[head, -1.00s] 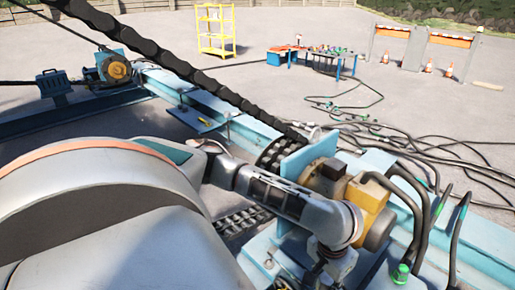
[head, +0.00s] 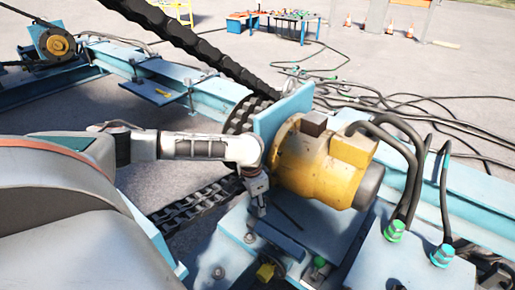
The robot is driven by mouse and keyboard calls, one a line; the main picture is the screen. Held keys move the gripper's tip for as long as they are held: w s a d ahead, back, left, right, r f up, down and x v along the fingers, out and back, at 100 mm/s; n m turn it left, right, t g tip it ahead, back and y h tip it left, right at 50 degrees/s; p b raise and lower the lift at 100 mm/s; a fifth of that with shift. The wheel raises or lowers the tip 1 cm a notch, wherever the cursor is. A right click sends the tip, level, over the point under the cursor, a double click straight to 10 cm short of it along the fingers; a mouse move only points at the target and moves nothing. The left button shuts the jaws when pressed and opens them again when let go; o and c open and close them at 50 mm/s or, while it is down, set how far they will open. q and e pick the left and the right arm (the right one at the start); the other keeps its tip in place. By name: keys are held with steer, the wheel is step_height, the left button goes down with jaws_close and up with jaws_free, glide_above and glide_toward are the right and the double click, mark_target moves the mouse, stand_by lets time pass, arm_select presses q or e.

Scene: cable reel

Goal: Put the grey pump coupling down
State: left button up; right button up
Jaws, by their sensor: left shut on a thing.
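My left gripper (head: 258,195) is at the left of the yellow motor (head: 315,165), pointing down over the blue machine base. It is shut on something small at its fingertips. I take this for the grey pump coupling, but it is too small and too covered by the fingers to make out clearly. I cannot tell whether it touches the base. My right gripper is not in view.
A blue block at right carries hoses with a green fitting (head: 394,230) and a teal fitting (head: 442,255). A chain (head: 195,203) runs left of the gripper. A yellow part (head: 265,271) and green part (head: 319,262) sit below.

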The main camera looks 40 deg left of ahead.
arm_select(q)
steer(key=m+b, duration=0.1)
steer(key=b, duration=0.1)
glide_above(250, 234)
step_height(250, 234, down, 5)
steer(key=f+b, duration=0.1)
steer(key=f, duration=0.3)
steer(key=f+b, duration=0.2)
steer(key=f, duration=0.3)
steer(key=f+b, duration=0.2)
steer(key=f, duration=0.2)
steer(key=shift+s+f, duration=0.35)
steer(key=shift+s, duration=0.05)
steer(key=shift+w+f, duration=0.2)
steer(key=shift+f, duration=0.35)
steer(key=f+b, duration=0.2)
steer(key=f, duration=0.3)
steer(key=shift+s+f+b, duration=0.25)
steer(key=shift+b, duration=0.15)
steer(key=shift+w+f, duration=0.15)
steer(key=shift+w+r, duration=0.15)
steer(key=shift+r, duration=0.15)
jaws_close()
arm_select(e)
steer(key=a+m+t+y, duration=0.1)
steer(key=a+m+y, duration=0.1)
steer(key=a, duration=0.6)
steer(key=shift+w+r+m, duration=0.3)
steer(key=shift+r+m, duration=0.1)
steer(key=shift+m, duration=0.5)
